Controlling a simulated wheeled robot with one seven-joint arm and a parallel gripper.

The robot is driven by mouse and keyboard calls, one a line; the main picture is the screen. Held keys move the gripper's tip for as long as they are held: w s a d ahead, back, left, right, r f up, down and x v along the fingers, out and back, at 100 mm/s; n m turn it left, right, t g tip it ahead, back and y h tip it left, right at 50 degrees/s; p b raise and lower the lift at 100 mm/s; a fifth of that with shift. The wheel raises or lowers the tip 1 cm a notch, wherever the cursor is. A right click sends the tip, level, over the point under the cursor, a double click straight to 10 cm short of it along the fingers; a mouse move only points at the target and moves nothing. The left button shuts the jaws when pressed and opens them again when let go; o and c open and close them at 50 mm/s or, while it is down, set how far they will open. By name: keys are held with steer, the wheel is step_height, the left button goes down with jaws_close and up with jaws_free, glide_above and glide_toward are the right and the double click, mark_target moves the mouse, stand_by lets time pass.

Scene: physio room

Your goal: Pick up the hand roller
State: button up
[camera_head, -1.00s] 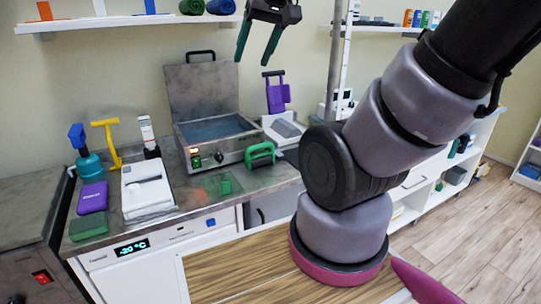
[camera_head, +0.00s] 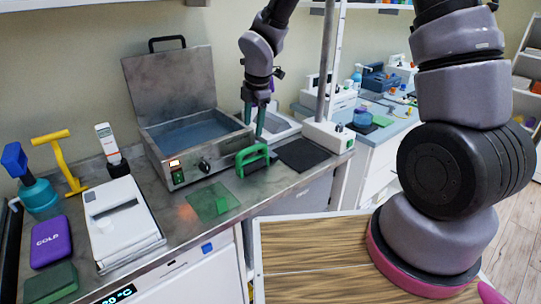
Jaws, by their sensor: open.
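A green looped handle (camera_head: 252,159), which looks like the hand roller, stands upright on the grey metal worktop (camera_head: 178,222), by the right front corner of the steel bath. My gripper (camera_head: 254,130) points down just above and behind it. Its two green fingers are apart, with nothing seen between them. In this view the fingertips come close to the top of the handle; I cannot tell whether they touch it. The lower part of the handle is hard to make out.
The open steel bath (camera_head: 190,134) stands left of the handle. A green translucent sheet (camera_head: 213,203) lies in front, and a dark pad (camera_head: 302,154) lies to the right. A white post base (camera_head: 328,136) stands beyond. A white device (camera_head: 121,222) and purple pack (camera_head: 51,241) are left.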

mark_target(252, 147)
steer(key=f, duration=0.3)
steer(key=w+f, duration=0.1)
steer(key=f, duration=0.1)
steer(key=shift+a, duration=0.15)
steer(key=shift+w+a+f, duration=0.1)
steer(key=shift+w+f, duration=0.1)
steer(key=shift+f, duration=0.8)
steer(key=shift+w+a+f, duration=0.15)
steer(key=shift+w+f, duration=0.05)
steer(key=shift+f, duration=0.8)
steer(key=shift+w+a+f, duration=0.1)
steer(key=shift+w+f, duration=0.1)
steer(key=shift+f, duration=0.8)
jaws_close()
